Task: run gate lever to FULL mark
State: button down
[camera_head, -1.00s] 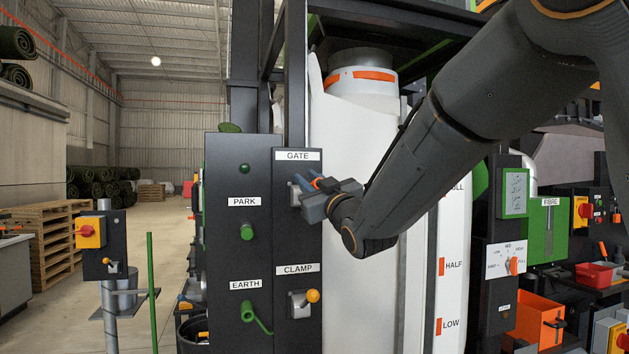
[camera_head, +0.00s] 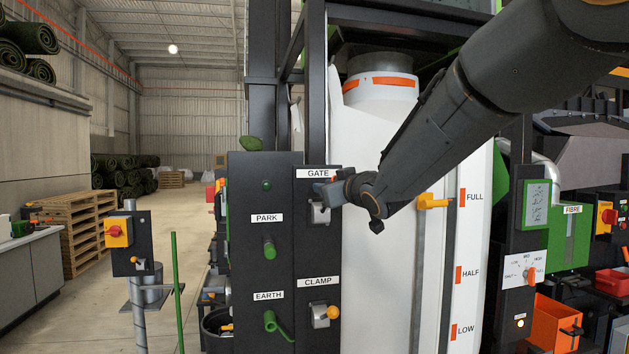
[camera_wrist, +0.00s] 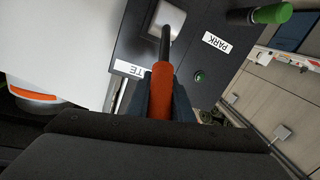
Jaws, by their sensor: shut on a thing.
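The gate lever has an orange grip on a dark rod (camera_wrist: 167,85), rising from a pale socket on the dark panel in the wrist view. My gripper (camera_wrist: 163,92) is shut on that orange grip, one dark finger on each side. In the head view my gripper (camera_head: 331,192) covers most of the lever, just below the GATE label (camera_head: 318,173); the lever's pale mount (camera_head: 320,213) shows below it. The FULL mark (camera_head: 462,198) is an orange tab on the white column. A yellow-orange pointer (camera_head: 433,203) sits beside it at about the same height.
The CLAMP lever (camera_head: 332,313) with its yellow knob is lower on the same panel. Green PARK (camera_head: 269,249) and EARTH (camera_head: 271,321) controls sit to its left. HALF (camera_head: 459,275) and LOW (camera_head: 454,331) marks lie below FULL. Open floor is at left, past a switch post (camera_head: 130,244).

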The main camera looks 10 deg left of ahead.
jog(key=shift+r, duration=0.1)
jog(key=c, duration=1.6)
grip_release()
jog(key=shift+o, duration=0.2)
jog(key=b+v, duration=0.2)
jog(key=v, duration=0.5)
jog(key=shift+s+d+b, duration=0.2)
jog(key=shift+s+b, duration=0.1)
jog(key=shift+b, duration=0.1)
